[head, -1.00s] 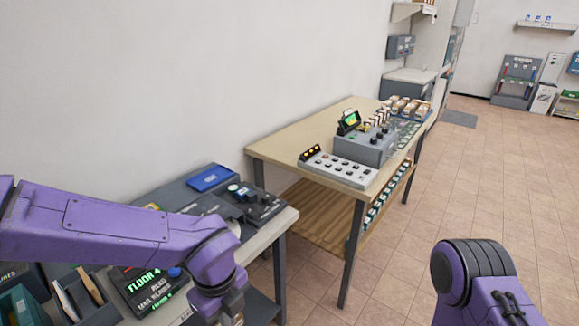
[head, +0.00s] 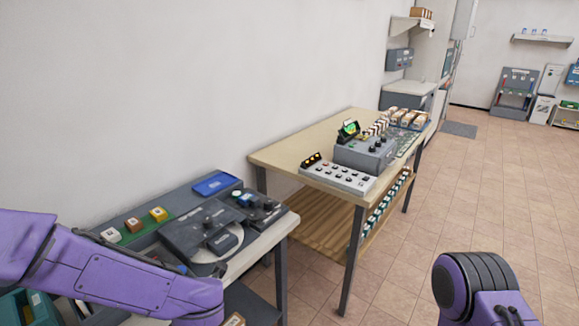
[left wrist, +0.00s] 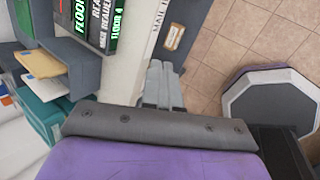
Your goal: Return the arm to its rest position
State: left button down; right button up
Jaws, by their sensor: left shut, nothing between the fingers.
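My left arm (head: 120,275) is purple and comes in from the left, low across the front of the near desk in the head view. Its gripper is out of the head view. My right arm (head: 468,285) shows only in part at the bottom right of the head view. Its gripper is not in view.
A near desk (head: 262,238) carries a dark console (head: 200,232). A wooden table (head: 290,152) with a grey control box (head: 364,153) stands beyond. In the left wrist view, envelopes (left wrist: 42,63) and lit floor signs (left wrist: 100,22) are near the gripper. Tiled floor (head: 500,190) is clear at right.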

pick_arm(q)
jog(key=s+a+f+m+t, duration=0.1)
jog(key=s+a+f+m, duration=0.2)
jog(key=f+m, duration=0.5)
jog(key=s+a+f+m+t, duration=0.1)
jog(key=s+a+f+m, duration=0.2)
jog(key=f+m, duration=0.45)
jog(key=s+a+f+m+g, duration=0.1)
jog(key=s+f+m, duration=0.1)
jog(key=s, duration=0.3)
jog(key=s+a+f+m+g, duration=0.1)
jog(key=s+f+m, duration=0.1)
jog(key=s, duration=0.4)
jog(key=s+a+f+m+g+h, duration=0.1)
jog(key=s+f+m, duration=0.2)
jog(key=s, duration=0.3)
jog(key=shift+m, duration=0.35)
